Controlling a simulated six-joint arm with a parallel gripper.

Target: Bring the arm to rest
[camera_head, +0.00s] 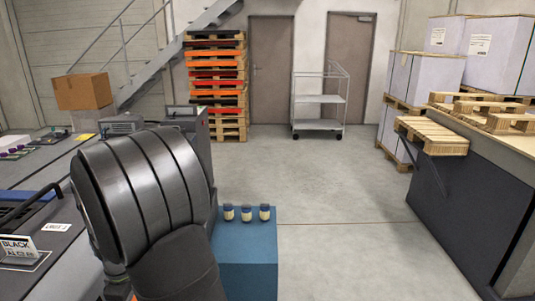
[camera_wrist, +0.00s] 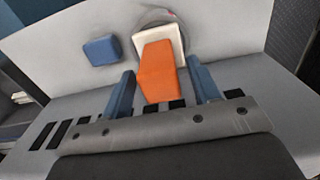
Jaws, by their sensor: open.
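In the wrist view my gripper (camera_wrist: 161,66) is open, with its two blue fingers apart. An orange block-like part (camera_wrist: 156,72) with a cream plate (camera_wrist: 172,34) behind it shows between the fingers, with a gap on each side. I cannot tell how far it is from them. A blue rounded block (camera_wrist: 101,50) lies to the left on a pale surface. In the head view my dark arm fills the left middle, and my gripper is hidden.
Three small dark-capped jars (camera_head: 246,213) stand on a blue box (camera_head: 249,260) beside my arm. A sign reading BLACK (camera_head: 17,247) stands on the left bench. A dark bench (camera_head: 465,200) with pallets is at right. A white cart (camera_head: 319,105) stands behind; the middle floor is clear.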

